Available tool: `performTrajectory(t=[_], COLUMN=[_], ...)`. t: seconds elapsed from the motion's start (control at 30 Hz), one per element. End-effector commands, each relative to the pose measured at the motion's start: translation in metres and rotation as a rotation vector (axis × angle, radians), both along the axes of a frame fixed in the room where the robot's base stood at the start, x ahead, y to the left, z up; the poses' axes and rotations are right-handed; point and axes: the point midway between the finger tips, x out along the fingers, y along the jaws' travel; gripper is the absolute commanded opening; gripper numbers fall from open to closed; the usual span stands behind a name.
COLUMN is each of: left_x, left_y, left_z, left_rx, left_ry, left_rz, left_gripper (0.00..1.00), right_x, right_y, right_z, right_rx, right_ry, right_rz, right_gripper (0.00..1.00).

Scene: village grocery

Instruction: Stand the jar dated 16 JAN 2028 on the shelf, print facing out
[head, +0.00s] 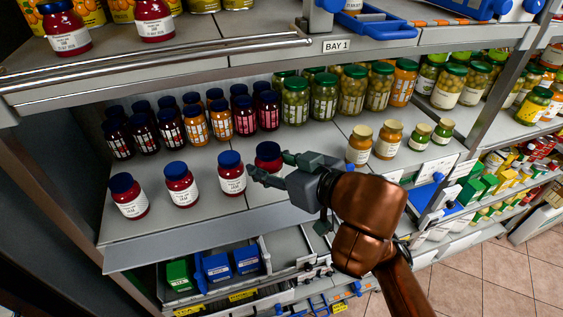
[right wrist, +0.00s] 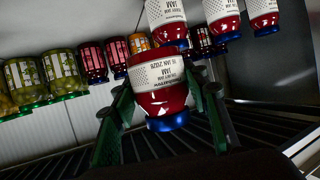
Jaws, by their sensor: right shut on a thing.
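My right gripper (head: 272,176) reaches in from the right and is shut on a red jam jar with a blue lid (head: 268,153). In the right wrist view, which is upside down, the jar (right wrist: 158,85) sits between the two green-sided fingers (right wrist: 160,118). Its white label faces the wrist camera and appears to read JAM, 16 JAN 2028, in small print. The jar looks upright at the right end of a front row on the middle shelf (head: 185,228). I cannot tell whether its base touches the shelf. My left gripper is not in view.
Three similar jam jars (head: 231,173) stand to the left, labels outward. Dark jam, orange and green jars (head: 296,100) line the back. Two jam jars (head: 153,18) are on the shelf above, whose metal rail (head: 160,58) overhangs.

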Motion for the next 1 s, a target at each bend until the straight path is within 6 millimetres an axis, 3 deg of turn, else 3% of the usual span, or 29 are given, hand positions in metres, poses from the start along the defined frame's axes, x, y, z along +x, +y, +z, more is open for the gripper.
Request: performTrajectory(t=[0.1, 0.33, 0.47, 0.7, 1.0], left_x=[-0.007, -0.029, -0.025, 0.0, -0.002], left_y=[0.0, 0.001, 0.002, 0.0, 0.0], left_z=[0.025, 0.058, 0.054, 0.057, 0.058], left_rx=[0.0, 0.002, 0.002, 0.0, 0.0], left_ry=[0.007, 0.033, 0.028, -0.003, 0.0], left_rz=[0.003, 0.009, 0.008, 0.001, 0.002], left_gripper=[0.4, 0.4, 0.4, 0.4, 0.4], right_x=[0.011, 0.041, 0.069, 0.109, 0.126], right_y=[-0.007, -0.015, -0.017, -0.022, -0.024], right_z=[0.003, -0.013, -0.032, -0.069, -0.09], right_rx=[-0.004, -0.009, 0.0, 0.0, 0.0], right_ry=[0.0, 0.003, 0.006, 0.004, -0.001], right_rz=[-0.013, -0.016, -0.011, -0.008, -0.004], right_gripper=[0.06, 0.06, 0.06, 0.06, 0.06])
